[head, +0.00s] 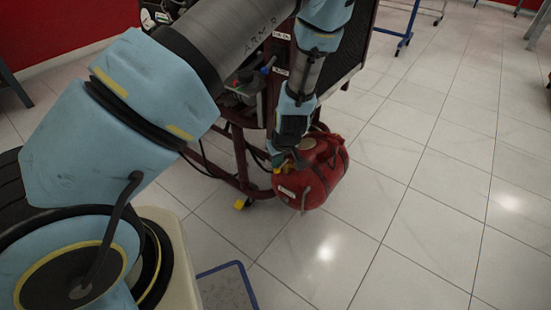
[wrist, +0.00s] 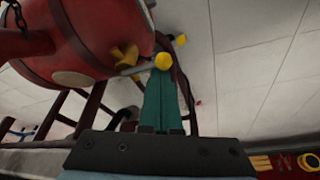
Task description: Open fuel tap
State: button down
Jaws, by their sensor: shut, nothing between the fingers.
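The red fuel tank (head: 322,187) hangs low on the dark red frame at the centre of the head view. In the wrist view the tank (wrist: 75,40) fills the upper left. A small yellow-brass fitting (wrist: 125,55) sits on its underside, with a short grey stem leading to a yellow knob (wrist: 163,60), which looks like the fuel tap. My gripper (wrist: 161,76) has its green fingers together, with nothing between them. Their tips appear at the knob; contact cannot be told. In the head view my gripper (head: 277,158) is beside the tank's left side, partly hidden.
The engine trainer's dark red frame (head: 240,160) stands left of the tank, with a yellow foot (head: 241,204) on the floor. A blue-edged panel (head: 228,287) lies at the bottom. The tiled floor (head: 430,200) to the right is clear.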

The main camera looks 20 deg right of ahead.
jog(key=n+p, duration=0.1)
jog(key=p, duration=0.2)
jog(key=s+n+y+p, duration=0.1)
jog(key=p, duration=0.2)
jog(key=shift+s+d+r+n, duration=0.2)
jog(key=shift+d+r+n, duration=0.2)
jog(key=n, duration=0.1)
jog(key=n+p, duration=0.1)
jog(key=d+p, duration=0.1)
jog(key=shift+s+f+n+g+y, duration=0.25)
jog(key=shift+s+n+g+y, duration=0.05)
jog(key=shift+s+n+y, duration=0.1)
jog(key=shift+s+d+f+n+y, duration=0.2)
jog(key=shift+d+n+y, duration=0.1)
jog(key=shift+n, duration=0.6)
jog(key=d+n+g+b, duration=0.1)
jog(key=n, duration=0.1)
jog(key=d+n+y+b, duration=0.1)
jog(key=n+b, duration=0.1)
jog(key=n, duration=0.1)
jog(key=d+n+g+b, duration=0.1)
jog(key=n, duration=0.1)
jog(key=shift+s+d+n+g+b, duration=0.3)
jog(key=shift+d+n+b, duration=0.05)
jog(key=shift+n+b, duration=0.05)
jog(key=shift+w+r, duration=0.1)
